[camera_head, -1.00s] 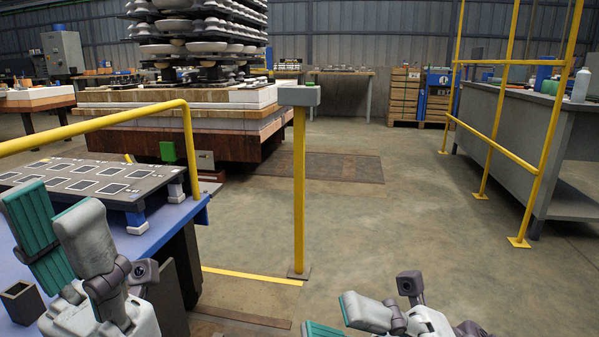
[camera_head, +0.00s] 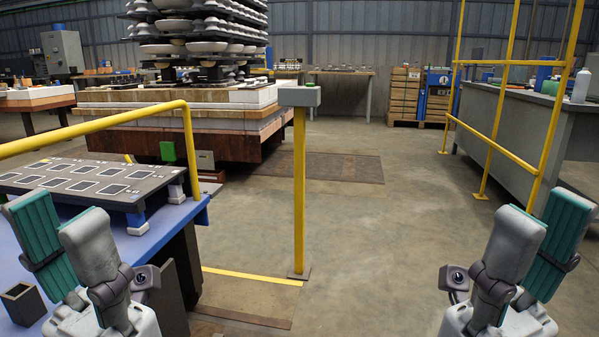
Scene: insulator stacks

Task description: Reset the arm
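My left gripper (camera_head: 62,240) is at the lower left, over the blue table (camera_head: 196,214) and in front of the dark panel on it. Its grey and teal fingers point up and stand apart with nothing between them. My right gripper (camera_head: 535,242) is at the lower right, over the open floor and in front of the yellow railing. Its fingers also point up, spread and empty. Both grippers look open. The two arms stand roughly mirrored on either side of the view.
A dark panel with square cells (camera_head: 95,182) sits on the blue table, near a small dark open box (camera_head: 22,303). A yellow post with a grey box (camera_head: 299,97) stands mid-floor. Yellow railing (camera_head: 494,146) stands at right. Insulator stacks (camera_head: 190,46) rise behind. The middle floor is clear.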

